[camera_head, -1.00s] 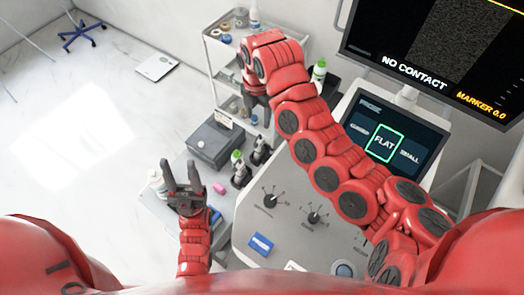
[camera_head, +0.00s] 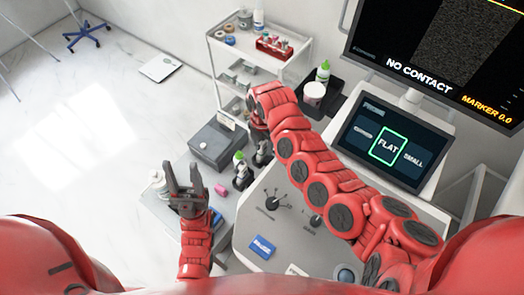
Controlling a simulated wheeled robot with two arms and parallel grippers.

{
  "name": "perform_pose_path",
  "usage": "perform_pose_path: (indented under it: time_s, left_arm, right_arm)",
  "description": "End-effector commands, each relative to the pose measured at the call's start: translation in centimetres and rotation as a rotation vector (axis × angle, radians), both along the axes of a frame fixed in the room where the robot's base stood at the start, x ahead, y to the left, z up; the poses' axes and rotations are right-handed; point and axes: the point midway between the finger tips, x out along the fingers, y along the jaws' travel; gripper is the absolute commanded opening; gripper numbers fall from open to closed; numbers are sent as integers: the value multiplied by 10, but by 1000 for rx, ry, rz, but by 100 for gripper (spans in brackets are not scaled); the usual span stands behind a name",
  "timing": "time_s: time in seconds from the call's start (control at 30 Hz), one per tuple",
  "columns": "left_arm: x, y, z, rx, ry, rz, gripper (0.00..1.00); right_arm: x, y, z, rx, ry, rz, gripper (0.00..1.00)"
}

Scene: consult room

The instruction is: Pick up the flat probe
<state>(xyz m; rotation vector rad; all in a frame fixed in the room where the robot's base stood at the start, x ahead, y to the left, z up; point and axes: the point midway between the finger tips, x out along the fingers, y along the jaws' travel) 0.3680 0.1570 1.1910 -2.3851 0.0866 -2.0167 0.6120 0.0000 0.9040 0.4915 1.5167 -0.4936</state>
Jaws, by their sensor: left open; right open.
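Probes stand in holders beside the console. One has a dark body and green-and-white top (camera_head: 239,163); another dark one (camera_head: 262,154) stands just right of it, partly under my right gripper. I cannot tell which is the flat probe. My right gripper (camera_head: 258,132) is open and points down just above the right one; its fingertips are partly hidden, and I cannot tell if they touch it. My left gripper (camera_head: 184,180) is open and empty, fingers up, left of the probes. The tablet screen (camera_head: 388,147) has FLAT outlined in green.
A grey box (camera_head: 217,147) stands behind the probes. A white cart (camera_head: 262,62) with bottles and a red rack is further back. A green-capped bottle (camera_head: 323,72) and white tub (camera_head: 314,92) stand right of my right arm. The monitor (camera_head: 440,60) reads NO CONTACT.

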Motion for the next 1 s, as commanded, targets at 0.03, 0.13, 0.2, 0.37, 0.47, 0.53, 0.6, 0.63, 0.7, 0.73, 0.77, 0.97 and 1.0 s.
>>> perform_pose_path:
  time_s: [0.03, 0.13, 0.2, 0.37, 0.47, 0.53, 0.6, 0.63, 0.7, 0.73, 0.77, 0.97, 1.0]
  left_arm:
    - [0, 0, 2, 0, 0, 0, 50]
    - [0, 0, 1, 0, 0, 0, 50]
    - [0, 0, 1, 0, 0, 0, 50]
    - [0, 0, 1, 0, 0, 0, 50]
    - [0, 0, 1, 0, 0, 0, 50]
    - [0, 0, 1, 0, 0, 0, 50]
    - [0, 0, 1, 0, 0, 0, 50]
    - [0, 0, 1, 0, 0, 0, 50]
    - [0, 0, 1, 0, 0, 0, 50]
    - [0, 0, 1, 0, 0, 0, 50]
    - [0, 0, 1, 0, 0, 0, 50]
    - [0, 0, 0, 0, 0, 0, 50]
    - [0, 0, -1, 0, 0, 0, 50]
  right_arm:
    - [0, 0, -2, 0, 0, 1, 66]
    - [0, 0, -5, 2, -3, 0, 66]
    - [1, 0, -5, 2, -3, 0, 66]
    - [1, 0, -5, 1, -2, -1, 50]
    - [1, 0, -5, 1, -2, -1, 32]
    - [1, 0, -4, 1, -2, -1, 19]
    - [1, 0, -4, 1, -2, -1, 6]
    - [1, 0, -4, 1, -2, -1, 1]
    - [1, 0, -4, 1, -2, -1, 0]
    - [0, 0, -4, 1, -2, -1, 0]
    - [1, 0, -4, 1, -2, -1, 0]
    - [1, 0, -3, 2, -3, -1, 0]
    - [1, 0, -1, 2, -3, -1, 0]
